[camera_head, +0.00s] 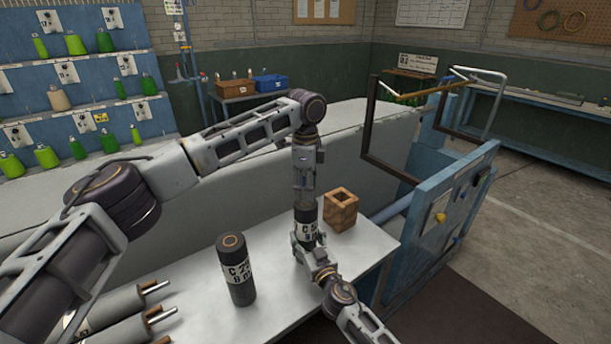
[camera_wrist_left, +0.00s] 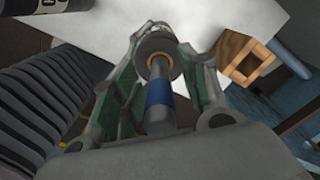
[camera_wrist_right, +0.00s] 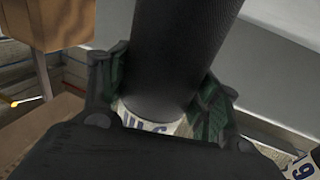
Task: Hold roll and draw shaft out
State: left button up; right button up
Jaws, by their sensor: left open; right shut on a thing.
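A dark roll (camera_head: 306,216) with a white label stands upright on the pale table (camera_head: 280,290). My right gripper (camera_head: 308,240) is shut on its side, low down. In the right wrist view the dark roll (camera_wrist_right: 180,50) rises between the green-padded fingers. My left gripper (camera_head: 305,196) points straight down over the roll's top and is open. In the left wrist view a shaft with a blue band (camera_wrist_left: 158,95) runs between its spread fingers, into the orange-ringed end of the roll (camera_wrist_left: 157,62). Whether a finger touches the shaft cannot be told.
A wooden block with a square hole (camera_head: 340,212) stands just behind and right of the roll. Another dark roll (camera_head: 235,272) stands to the left. Grey rolls with metal shafts (camera_head: 125,305) lie at the table's left. A blue panel (camera_head: 440,215) borders the right.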

pick_arm(q)
jog(key=shift+f, duration=0.8)
grip_shut()
